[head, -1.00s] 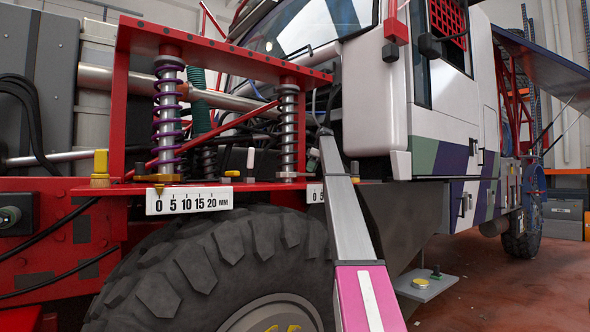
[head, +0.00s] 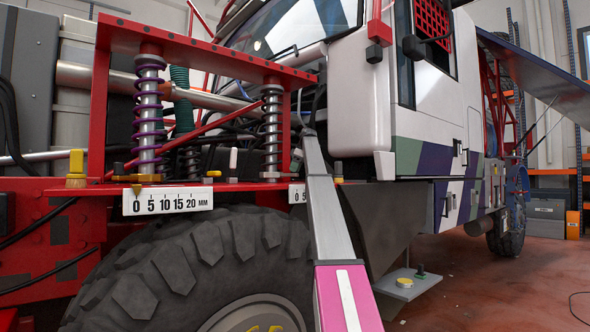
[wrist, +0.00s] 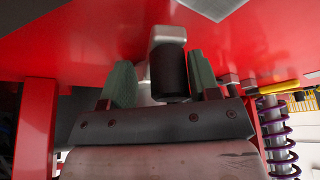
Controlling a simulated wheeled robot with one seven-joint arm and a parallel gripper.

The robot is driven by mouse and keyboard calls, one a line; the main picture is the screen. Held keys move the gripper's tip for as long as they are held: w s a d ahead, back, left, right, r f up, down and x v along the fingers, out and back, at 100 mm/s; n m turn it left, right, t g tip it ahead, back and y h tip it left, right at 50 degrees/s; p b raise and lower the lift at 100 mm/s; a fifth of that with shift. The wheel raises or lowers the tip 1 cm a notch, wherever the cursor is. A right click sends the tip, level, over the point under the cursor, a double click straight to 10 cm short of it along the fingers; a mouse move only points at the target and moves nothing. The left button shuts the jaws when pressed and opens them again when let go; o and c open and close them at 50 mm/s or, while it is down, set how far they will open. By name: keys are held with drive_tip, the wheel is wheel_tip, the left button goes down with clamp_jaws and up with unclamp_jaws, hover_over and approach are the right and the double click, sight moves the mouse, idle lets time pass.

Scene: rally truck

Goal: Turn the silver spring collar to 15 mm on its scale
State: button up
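A black-coiled spring (head: 272,132) stands under the red frame in the head view. A small collar (head: 271,175) is at its foot, too small to tell its colour surely. The scale plate below it (head: 297,194) shows only its low end; my arm hides the rest, so no reading is visible. A purple spring (head: 148,115) with a gold collar (head: 146,178) stands left, above a 0 to 20 mm scale (head: 168,201). In the wrist view my gripper (wrist: 163,82) has its green fingers apart. A black cylinder (wrist: 170,72) with a grey end shows between them; contact is unclear.
The red frame (head: 205,50) spans over both springs. A large tyre (head: 185,265) lies below. The floor at right (head: 480,285) is mostly open.

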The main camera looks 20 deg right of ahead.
drive_tip(key=shift+s+d+f, duration=0.15)
drive_tip(key=shift+f, duration=0.5)
drive_tip(key=v, duration=0.8)
drive_tip(key=shift+a+r, duration=0.2)
drive_tip(key=shift+r, duration=0.15)
